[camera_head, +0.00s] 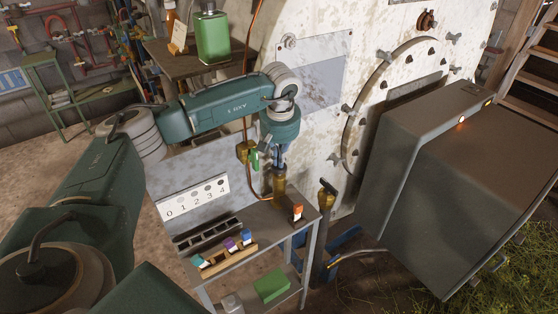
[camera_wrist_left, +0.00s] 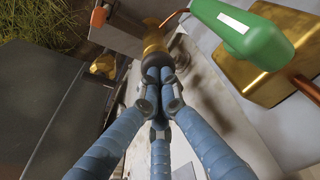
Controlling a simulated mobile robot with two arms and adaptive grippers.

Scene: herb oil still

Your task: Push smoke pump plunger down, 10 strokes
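The smoke pump is a small brass cylinder (camera_head: 279,186) standing upright at the back of the small metal table. In the left wrist view the brass body (camera_wrist_left: 154,38) shows with a dark rounded plunger knob (camera_wrist_left: 153,58) on its near end. My left gripper (camera_head: 279,163) points down directly over the pump. In the left wrist view its blue fingers (camera_wrist_left: 158,76) are drawn together at the tips, right at the knob. They look shut; whether they press on it I cannot tell. The fingers hide part of the knob. My right gripper is not in view.
A green-handled brass valve (camera_wrist_left: 242,32) with copper pipe sits close beside the pump. The table (camera_head: 258,218) holds coloured small blocks (camera_head: 231,244) and an orange-topped piece (camera_head: 297,212). A large dark grey box (camera_head: 445,175) stands to the right. A pale tank (camera_head: 330,120) rises behind.

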